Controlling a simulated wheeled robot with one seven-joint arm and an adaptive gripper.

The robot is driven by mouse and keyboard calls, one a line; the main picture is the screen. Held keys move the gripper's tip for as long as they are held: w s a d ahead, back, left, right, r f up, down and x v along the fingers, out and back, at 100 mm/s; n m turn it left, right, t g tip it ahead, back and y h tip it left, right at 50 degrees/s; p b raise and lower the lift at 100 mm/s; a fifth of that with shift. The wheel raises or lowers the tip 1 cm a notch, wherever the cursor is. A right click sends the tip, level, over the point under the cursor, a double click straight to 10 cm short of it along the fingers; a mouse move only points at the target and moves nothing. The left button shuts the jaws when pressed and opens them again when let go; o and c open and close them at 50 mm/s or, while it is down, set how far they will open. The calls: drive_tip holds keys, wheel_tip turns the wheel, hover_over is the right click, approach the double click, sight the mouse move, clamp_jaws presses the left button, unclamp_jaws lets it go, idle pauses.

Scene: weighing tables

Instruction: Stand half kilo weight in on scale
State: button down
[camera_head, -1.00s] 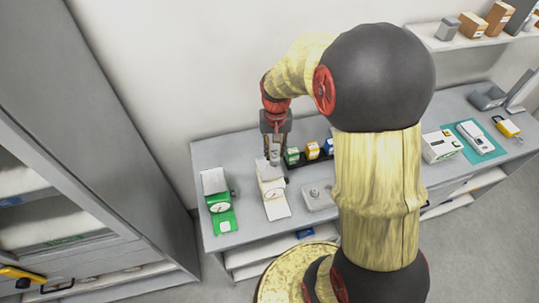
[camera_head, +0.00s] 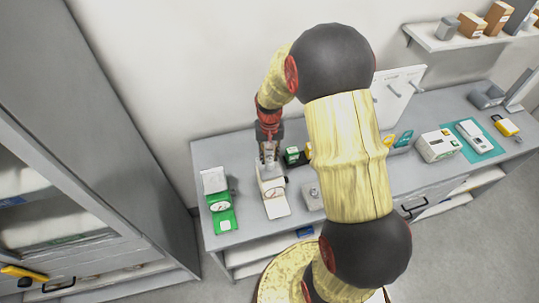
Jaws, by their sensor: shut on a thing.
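My gripper (camera_head: 268,161) points down over the back part of a white dial scale (camera_head: 274,204) on the grey table. It is shut on a small pale grey piece, seemingly the half kilo weight (camera_head: 268,153), which is upright and mostly hidden by the fingers. The weight is at the scale's pan, but I cannot tell whether it touches it. A green dial scale (camera_head: 222,213) with a pale pan stands to the left, apart from my gripper.
A green-and-white box (camera_head: 292,155) stands close to the right of my gripper. A pale tray (camera_head: 311,198) is partly behind my arm. A white device (camera_head: 437,146) stands farther right. The table (camera_head: 238,150) is bare behind the green scale.

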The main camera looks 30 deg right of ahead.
sight(269, 157)
drive_tip(key=shift+f, duration=0.1)
drive_tip(key=c, duration=2)
unclamp_jaws()
drive_tip(key=shift+f, duration=0.1)
drive_tip(key=o, duration=0.4)
drive_tip(key=shift+o, duration=0.3)
wheel_tip(269, 157, up, 12)
drive_tip(key=s+a+r+n+t, duration=0.1)
drive_tip(key=s+a+r, duration=0.25)
drive_tip(key=r, duration=0.25)
drive_tip(key=s+a+r+n+t, duration=0.1)
drive_tip(key=s+a+r, duration=0.25)
drive_tip(key=r, duration=0.25)
drive_tip(key=s+a+r+n+t, duration=0.1)
drive_tip(key=s+a+r+n, duration=0.1)
drive_tip(key=s, duration=0.4)
drive_tip(key=s+a+r+n+t, duration=0.1)
drive_tip(key=s+a+r+t, duration=0.1)
drive_tip(key=s+a, duration=0.3)
drive_tip(key=shift+s+r+n+t+b, duration=0.35)
drive_tip(key=shift+s+r, duration=0.3)
drive_tip(key=shift+s, duration=0.35)
